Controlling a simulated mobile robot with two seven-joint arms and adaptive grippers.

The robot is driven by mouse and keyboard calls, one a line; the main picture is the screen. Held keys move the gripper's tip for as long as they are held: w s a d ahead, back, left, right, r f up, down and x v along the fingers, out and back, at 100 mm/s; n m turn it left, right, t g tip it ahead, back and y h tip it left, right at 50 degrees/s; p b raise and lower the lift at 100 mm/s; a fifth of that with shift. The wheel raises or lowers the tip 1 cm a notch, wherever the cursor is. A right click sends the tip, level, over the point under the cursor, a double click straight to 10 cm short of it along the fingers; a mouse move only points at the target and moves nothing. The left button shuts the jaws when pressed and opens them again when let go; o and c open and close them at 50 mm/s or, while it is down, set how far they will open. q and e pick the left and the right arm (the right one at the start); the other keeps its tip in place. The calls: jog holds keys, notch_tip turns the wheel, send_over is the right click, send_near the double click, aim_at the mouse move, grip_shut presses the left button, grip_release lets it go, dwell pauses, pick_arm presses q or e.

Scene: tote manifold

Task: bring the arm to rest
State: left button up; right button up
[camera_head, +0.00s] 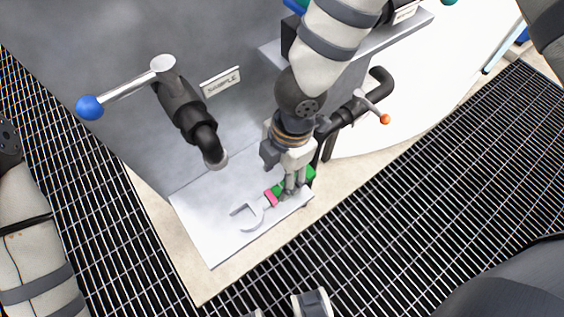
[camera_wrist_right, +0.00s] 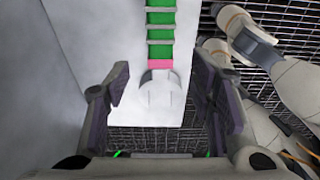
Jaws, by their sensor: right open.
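My right gripper (camera_head: 291,188) reaches down from the top of the head view, over the handle of a fork-ended tool. In the right wrist view its two fingers (camera_wrist_right: 160,88) stand wide apart with nothing gripped between them. The tool has a grey forked head (camera_head: 250,214), a pink band (camera_head: 271,197) and a green handle (camera_head: 310,173), and lies on a pale plate (camera_head: 210,243). The wrist view also shows the handle (camera_wrist_right: 160,35). I cannot tell the exact gap between fingertips and handle. My left arm shows at the left edge, with its gripper out of view.
A grey panel with a "SAMPLE" label (camera_head: 221,82) stands behind the plate. A dark pipe with a blue-knobbed lever (camera_head: 90,107) sticks out left of my right arm. Another pipe with an orange-tipped handle (camera_head: 385,119) is close on its right.

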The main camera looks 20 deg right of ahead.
notch_tip(320, 180, up, 6)
jog(key=s+d+f+m+g+y+p, duration=0.1)
jog(key=s+f+m+g, duration=0.1)
jog(key=s+f+m, duration=0.5)
jog(key=s+d+m+g+y+p, duration=0.1)
jog(key=s+m, duration=0.5)
jog(key=s, duration=0.4)
pick_arm(q)
jog(key=shift+t, duration=0.8)
jog(key=w+r+p, duration=0.1)
jog(key=w+r, duration=0.2)
jog(key=shift+w+r, duration=0.35)
jog(key=shift+r, duration=0.05)
pick_arm(e)
jog(key=s+d+f+m+t+h, duration=0.1)
jog(key=s+d+f+m+h, duration=0.2)
jog(key=s+d+m, duration=0.6)
jog(key=d, duration=0.2)
jog(key=shift+s+d+h, duration=0.15)
jog(key=shift+d+h, duration=0.15)
jog(key=shift+h, duration=0.1)
